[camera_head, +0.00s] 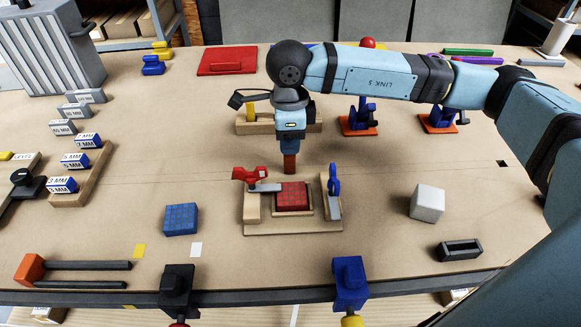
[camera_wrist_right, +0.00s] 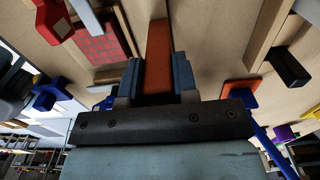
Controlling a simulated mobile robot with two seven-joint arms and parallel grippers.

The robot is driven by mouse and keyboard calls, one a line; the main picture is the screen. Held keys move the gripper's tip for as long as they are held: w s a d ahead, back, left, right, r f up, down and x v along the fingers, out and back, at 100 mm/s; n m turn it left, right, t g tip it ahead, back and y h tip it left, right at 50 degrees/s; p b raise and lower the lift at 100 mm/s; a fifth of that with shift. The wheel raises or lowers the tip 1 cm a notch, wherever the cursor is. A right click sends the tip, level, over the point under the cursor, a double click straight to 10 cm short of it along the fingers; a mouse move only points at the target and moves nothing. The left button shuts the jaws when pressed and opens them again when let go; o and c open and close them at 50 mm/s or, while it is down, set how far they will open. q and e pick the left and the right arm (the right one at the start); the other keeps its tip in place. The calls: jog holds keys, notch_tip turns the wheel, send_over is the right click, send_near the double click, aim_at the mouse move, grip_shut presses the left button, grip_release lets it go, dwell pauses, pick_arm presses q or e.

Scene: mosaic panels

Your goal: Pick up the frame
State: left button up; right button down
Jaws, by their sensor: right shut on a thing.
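My right gripper (camera_head: 290,148) is shut on a reddish-brown bar (camera_head: 290,163), held upright just behind the wooden fixture. In the right wrist view the bar (camera_wrist_right: 158,50) sits between the two blue-grey fingers (camera_wrist_right: 159,78). I cannot tell whether the bar's lower end touches the table. The wooden fixture (camera_head: 293,229) holds a red tiled panel (camera_head: 292,195) inside a thin border. A red clamp (camera_head: 251,175) is at its left and a blue clamp (camera_head: 333,181) at its right. I cannot tell which piece is the frame. My left gripper is not in view.
A blue tiled panel (camera_head: 181,219) lies left of the fixture. A white cube (camera_head: 427,203) and a black holder (camera_head: 459,250) lie to the right. A wooden rack (camera_head: 310,124) and blue stands on orange bases (camera_head: 359,127) are behind. Table between blue panel and fixture is mostly bare.

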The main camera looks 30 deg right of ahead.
jog(key=shift+r, duration=0.15)
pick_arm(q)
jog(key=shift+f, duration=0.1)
pick_arm(e)
notch_tip(320, 180, up, 20)
dwell(0.3)
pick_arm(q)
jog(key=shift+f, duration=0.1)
pick_arm(e)
jog(key=shift+f, duration=0.2)
